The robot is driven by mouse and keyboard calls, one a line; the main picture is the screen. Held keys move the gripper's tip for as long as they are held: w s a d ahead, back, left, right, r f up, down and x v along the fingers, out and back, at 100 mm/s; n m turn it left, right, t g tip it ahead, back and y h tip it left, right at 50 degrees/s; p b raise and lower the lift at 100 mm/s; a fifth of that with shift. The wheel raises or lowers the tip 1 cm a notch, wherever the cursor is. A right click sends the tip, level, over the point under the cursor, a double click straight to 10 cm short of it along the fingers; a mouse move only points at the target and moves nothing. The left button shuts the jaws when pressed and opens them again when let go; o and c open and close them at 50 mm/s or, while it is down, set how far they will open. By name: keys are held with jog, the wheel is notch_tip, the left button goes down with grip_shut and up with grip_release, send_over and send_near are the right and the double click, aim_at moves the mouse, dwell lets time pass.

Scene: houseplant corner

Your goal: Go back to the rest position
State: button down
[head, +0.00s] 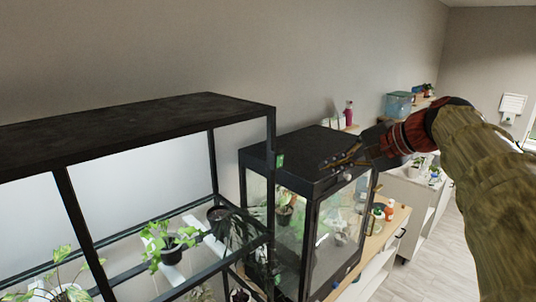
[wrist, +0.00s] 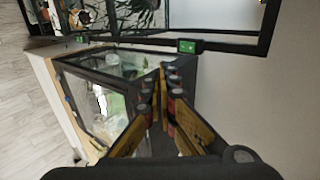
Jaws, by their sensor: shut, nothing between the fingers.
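My gripper (head: 330,164) is shut and empty. In the head view it reaches in from the right on my raised arm, in front of or over the top of the small black glass cabinet (head: 300,152); the gap between them is hard to judge. In the wrist view the fingertips of my gripper (wrist: 161,78) come close together, with the small glass cabinet (wrist: 85,62) behind them.
A large black-framed plant case (head: 130,118) with several potted plants fills the left. The small cabinet stands on a wooden-topped bench (head: 398,215) with bottles. A white cabinet (head: 402,190) stands further back. Pale floor (head: 440,260) is free at the right.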

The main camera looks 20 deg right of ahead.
jog(key=s+f+n+g+h+b, duration=0.15)
jog(key=s+f, duration=0.25)
jog(key=f, duration=0.5)
jog(key=s+f+n+g+h+b, duration=0.1)
jog(key=s+f+g, duration=0.15)
jog(key=f, duration=0.55)
jog(key=s+a+f+n+b, duration=0.5)
jog(key=s+a+f+b, duration=0.2)
jog(key=a+f, duration=0.3)
jog(key=s+a+f+n+h+b, duration=0.1)
jog(key=s+a+f+n+b, duration=0.5)
jog(key=f, duration=0.9)
jog(key=a+b, duration=0.2)
jog(key=a, duration=0.2)
jog(key=shift+s+a+f+g, duration=0.15)
jog(key=shift+s+f+g, duration=0.25)
jog(key=shift+n, duration=0.25)
